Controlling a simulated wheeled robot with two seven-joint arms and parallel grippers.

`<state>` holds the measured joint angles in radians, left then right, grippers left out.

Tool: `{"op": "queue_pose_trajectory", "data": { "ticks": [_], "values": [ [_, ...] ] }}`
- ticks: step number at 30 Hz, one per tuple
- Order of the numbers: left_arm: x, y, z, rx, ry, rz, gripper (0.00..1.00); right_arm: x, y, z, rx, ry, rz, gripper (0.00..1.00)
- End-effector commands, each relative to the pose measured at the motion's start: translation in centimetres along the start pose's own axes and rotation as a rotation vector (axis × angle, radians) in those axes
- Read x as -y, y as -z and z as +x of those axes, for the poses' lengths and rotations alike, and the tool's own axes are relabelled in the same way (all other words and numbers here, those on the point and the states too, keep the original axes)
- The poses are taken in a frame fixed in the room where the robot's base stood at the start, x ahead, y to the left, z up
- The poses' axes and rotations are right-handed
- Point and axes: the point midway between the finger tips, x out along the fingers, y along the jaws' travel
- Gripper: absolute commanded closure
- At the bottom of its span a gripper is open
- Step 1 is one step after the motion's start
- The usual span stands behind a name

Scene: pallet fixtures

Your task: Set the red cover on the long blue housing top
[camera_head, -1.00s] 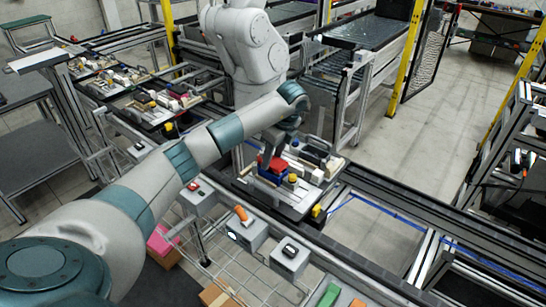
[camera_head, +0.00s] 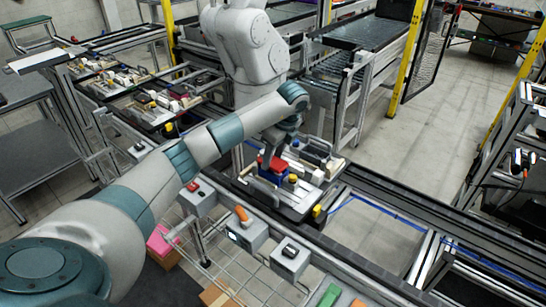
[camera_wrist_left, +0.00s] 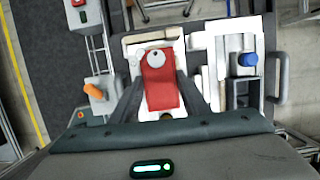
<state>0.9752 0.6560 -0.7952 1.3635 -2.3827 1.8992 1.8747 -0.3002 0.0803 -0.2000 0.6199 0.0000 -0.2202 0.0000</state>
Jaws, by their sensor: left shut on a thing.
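The red cover (camera_head: 277,164) is on the tray at the conveyor, under my left wrist. In the left wrist view the red cover (camera_wrist_left: 161,88) lies lengthwise between the two dark fingers of my left gripper (camera_wrist_left: 160,92), which is shut on it. My left gripper (camera_head: 274,156) is partly hidden by its own wrist in the head view. Some blue shows just below the red cover in the head view, but I cannot tell whether the cover touches the blue housing. The right gripper is not in view.
The tray (camera_head: 296,212) also holds a yellow knob, white blocks and dark fixtures. A blue round cap (camera_wrist_left: 247,60) stands to the right in the wrist view. Grey switch boxes (camera_head: 290,259) line the near side. Other loaded trays stand at the left back.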

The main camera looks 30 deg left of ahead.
Motion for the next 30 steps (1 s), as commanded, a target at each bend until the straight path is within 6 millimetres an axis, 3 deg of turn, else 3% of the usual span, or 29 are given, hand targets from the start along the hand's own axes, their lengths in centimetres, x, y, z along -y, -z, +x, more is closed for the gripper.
{"op": "queue_pose_trajectory", "data": {
  "ticks": [30],
  "values": [
    [0.0,0.3,1.1,0.000,0.000,0.000,0.81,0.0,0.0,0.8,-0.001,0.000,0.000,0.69]
  ]
}}
